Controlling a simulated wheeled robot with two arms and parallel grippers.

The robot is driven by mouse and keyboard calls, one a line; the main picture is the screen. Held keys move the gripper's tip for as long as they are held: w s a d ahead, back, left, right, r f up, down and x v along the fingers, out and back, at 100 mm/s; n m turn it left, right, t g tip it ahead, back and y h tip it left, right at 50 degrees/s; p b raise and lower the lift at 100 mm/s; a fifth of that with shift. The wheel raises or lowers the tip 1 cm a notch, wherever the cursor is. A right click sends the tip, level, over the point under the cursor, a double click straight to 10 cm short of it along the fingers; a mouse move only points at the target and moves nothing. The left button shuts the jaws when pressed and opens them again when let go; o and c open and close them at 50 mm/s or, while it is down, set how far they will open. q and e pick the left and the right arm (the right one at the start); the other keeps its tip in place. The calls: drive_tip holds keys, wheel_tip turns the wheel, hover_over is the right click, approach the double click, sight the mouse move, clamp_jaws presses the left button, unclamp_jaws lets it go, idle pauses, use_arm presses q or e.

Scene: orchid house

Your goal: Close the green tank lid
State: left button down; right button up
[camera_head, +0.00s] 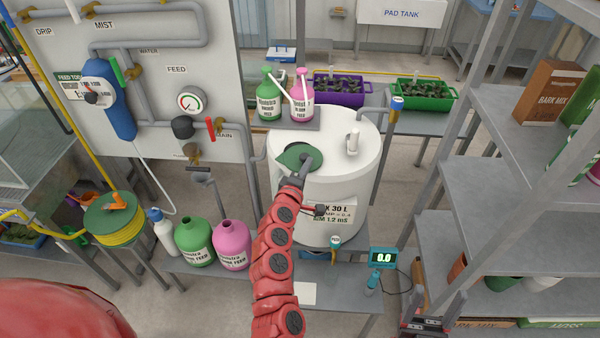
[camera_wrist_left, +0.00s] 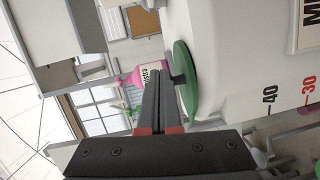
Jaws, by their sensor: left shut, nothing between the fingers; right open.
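The green lid (camera_head: 290,154) is a round disc at the front left of the white tank's (camera_head: 345,195) top. In the left wrist view the lid (camera_wrist_left: 186,88) shows edge-on, close against the white tank surface (camera_wrist_left: 225,55), with its dark knob pointing toward my fingers. I cannot tell whether it is fully seated. My left gripper (camera_head: 304,161) is at the lid, covering part of it in the head view. Its fingers (camera_wrist_left: 158,80) are shut and empty, tips beside the knob; contact is unclear. My right gripper (camera_head: 424,322) is open at the lower edge, far from the lid.
Green and pink feed bottles (camera_head: 269,98) stand on a small shelf behind the tank. Larger green and pink jugs (camera_head: 232,246) stand left of my arm. A valve panel (camera_head: 160,75) is at the left, a grey shelf rack (camera_head: 490,165) at the right. A meter (camera_head: 383,258) stands front right.

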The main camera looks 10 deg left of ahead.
sight(313, 164)
use_arm(q)
drive_tip(key=shift+w+d+b, duration=0.2)
drive_tip(key=shift+w+b, duration=0.15)
drive_tip(key=shift+w, duration=0.9)
drive_tip(key=shift+w+d+b, duration=0.15)
drive_tip(key=shift+w+b, duration=0.15)
drive_tip(key=shift+w, duration=0.95)
